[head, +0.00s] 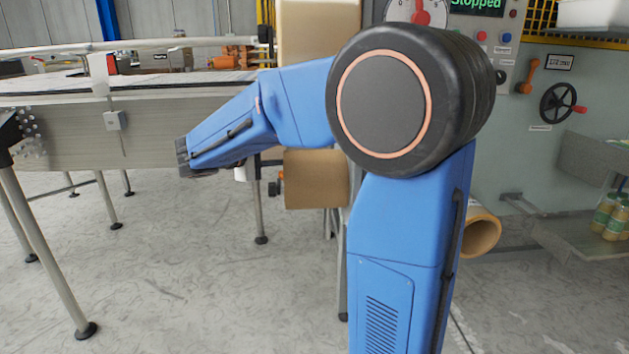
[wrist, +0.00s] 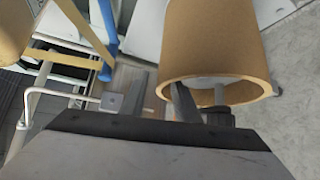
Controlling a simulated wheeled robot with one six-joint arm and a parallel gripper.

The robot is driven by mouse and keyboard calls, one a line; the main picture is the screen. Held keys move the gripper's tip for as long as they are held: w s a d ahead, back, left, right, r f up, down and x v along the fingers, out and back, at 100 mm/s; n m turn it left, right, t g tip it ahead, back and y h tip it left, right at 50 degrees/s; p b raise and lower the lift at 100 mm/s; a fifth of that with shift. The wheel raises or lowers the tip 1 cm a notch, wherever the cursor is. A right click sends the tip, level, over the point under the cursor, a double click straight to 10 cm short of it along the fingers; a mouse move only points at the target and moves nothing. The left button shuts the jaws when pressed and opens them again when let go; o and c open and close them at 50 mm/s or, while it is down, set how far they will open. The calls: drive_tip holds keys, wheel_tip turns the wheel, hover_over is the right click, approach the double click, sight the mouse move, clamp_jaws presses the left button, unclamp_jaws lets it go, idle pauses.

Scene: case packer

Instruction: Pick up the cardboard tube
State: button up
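The cardboard tube (head: 482,232) is a brown, thick-walled hollow cylinder. In the head view it is partly hidden behind my blue arm, with its open end showing to the right. In the wrist view the tube (wrist: 215,42) is large at upper right, its open end facing my gripper. The right finger overlaps the left part of the tube's rim; the left finger is left of the tube. I cannot tell whether they touch. My gripper's fingers are not clear in the head view.
A conveyor (head: 150,130) on metal legs runs along the left. A grey machine panel (head: 540,100) with a handwheel (head: 562,103) stands at right. Jars (head: 612,215) sit on a low shelf at far right.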

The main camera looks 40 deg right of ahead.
clamp_jaws()
drive_tip(key=shift+f, duration=0.1)
idle(1.2)
